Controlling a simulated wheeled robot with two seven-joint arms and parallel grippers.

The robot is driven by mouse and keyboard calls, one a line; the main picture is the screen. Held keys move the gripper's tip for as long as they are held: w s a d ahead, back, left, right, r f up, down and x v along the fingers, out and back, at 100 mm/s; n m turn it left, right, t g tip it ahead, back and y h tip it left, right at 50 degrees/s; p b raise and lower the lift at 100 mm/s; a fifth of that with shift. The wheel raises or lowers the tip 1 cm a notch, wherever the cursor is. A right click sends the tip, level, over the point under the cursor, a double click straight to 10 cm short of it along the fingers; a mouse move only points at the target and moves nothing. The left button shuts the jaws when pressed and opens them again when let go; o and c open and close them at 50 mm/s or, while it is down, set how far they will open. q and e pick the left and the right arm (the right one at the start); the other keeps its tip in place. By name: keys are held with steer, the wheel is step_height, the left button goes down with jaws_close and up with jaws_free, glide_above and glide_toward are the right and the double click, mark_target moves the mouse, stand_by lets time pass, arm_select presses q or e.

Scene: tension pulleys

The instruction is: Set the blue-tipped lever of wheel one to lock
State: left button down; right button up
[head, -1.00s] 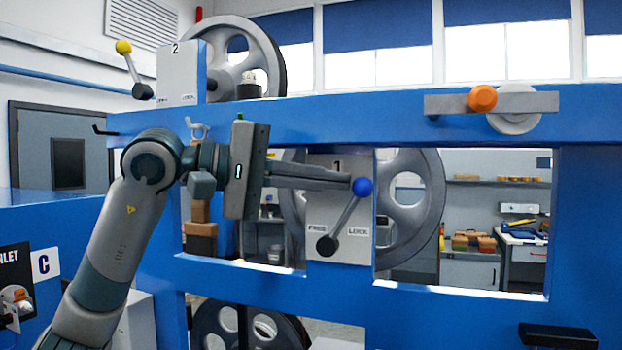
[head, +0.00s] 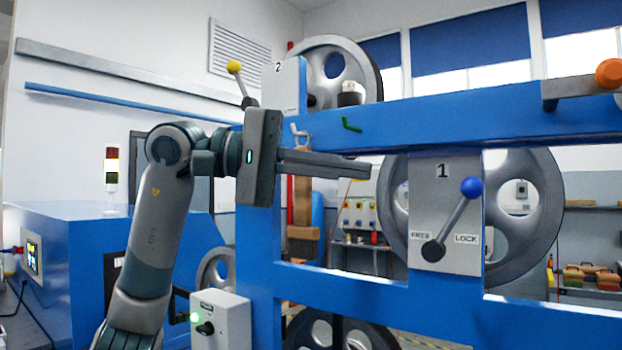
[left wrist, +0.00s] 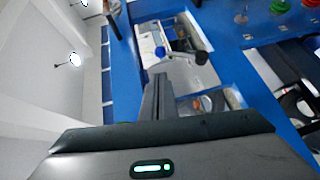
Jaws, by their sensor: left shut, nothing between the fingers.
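The lever of wheel one (head: 455,222) has a blue ball tip (head: 470,187) and a dark pivot. It tilts up and to the right, its tip above the LOCK label, on the grey plate marked 1 (head: 425,185). FREE is printed at the left of the plate. My left gripper (head: 368,170) is shut and empty, left of the plate and apart from the blue tip. In the left wrist view the blue tip (left wrist: 160,52) shows just beyond the shut fingers (left wrist: 160,80). My right gripper is not in view.
The blue frame (head: 380,285) surrounds the plate, with wheel one (head: 540,210) behind it. Above left are a plate marked 2 (head: 285,90) and a yellow-tipped lever (head: 234,68). An orange knob (head: 608,73) is at upper right.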

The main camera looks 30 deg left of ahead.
arm_select(q)
steer(key=b+v, duration=0.1)
steer(key=v, duration=0.4)
stand_by(0.7)
